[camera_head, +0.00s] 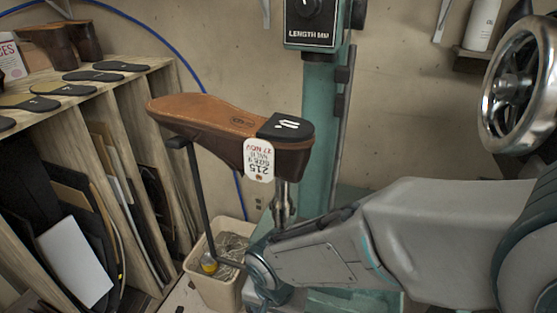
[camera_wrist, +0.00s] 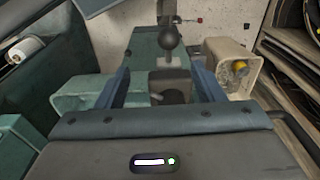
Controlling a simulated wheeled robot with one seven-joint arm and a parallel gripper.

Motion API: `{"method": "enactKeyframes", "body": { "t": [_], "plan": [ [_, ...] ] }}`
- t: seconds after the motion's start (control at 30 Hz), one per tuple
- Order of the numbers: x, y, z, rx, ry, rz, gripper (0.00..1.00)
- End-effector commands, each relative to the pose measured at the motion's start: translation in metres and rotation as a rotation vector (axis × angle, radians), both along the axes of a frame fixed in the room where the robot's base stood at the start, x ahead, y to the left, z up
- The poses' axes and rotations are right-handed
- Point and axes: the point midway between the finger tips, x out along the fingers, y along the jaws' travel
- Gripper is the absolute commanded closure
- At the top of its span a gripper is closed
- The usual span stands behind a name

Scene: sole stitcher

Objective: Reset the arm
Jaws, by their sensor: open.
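My arm (camera_head: 430,225) reaches in from the right in the head view, in front of the lower teal machine. My gripper (camera_wrist: 160,72) shows in the wrist view as two blue fingers spread apart, with nothing held between them. In the head view my gripper cannot be made out. A brown shoe (camera_head: 200,112) sits sole up on the machine's metal post, above and left of my arm. It has a black heel piece (camera_head: 287,127) and a hanging paper tag (camera_head: 259,160).
The teal machine column (camera_head: 320,120) stands behind the shoe, with a handwheel (camera_head: 519,84) at upper right. A black ball knob (camera_wrist: 168,39) is beyond my fingers. A beige bin (camera_head: 219,290) stands below.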

Motion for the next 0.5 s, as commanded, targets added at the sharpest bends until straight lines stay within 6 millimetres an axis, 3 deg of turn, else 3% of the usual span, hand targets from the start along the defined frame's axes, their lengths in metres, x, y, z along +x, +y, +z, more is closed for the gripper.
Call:
{"method": "enactKeyframes", "body": {
  "t": [0.2,0.5],
  "plan": [
    [0.018,-0.036,0.03,0.033,-0.02,0.05,0.38],
    [0.028,-0.087,0.069,0.039,-0.076,0.14,0.38]
  ]
}}
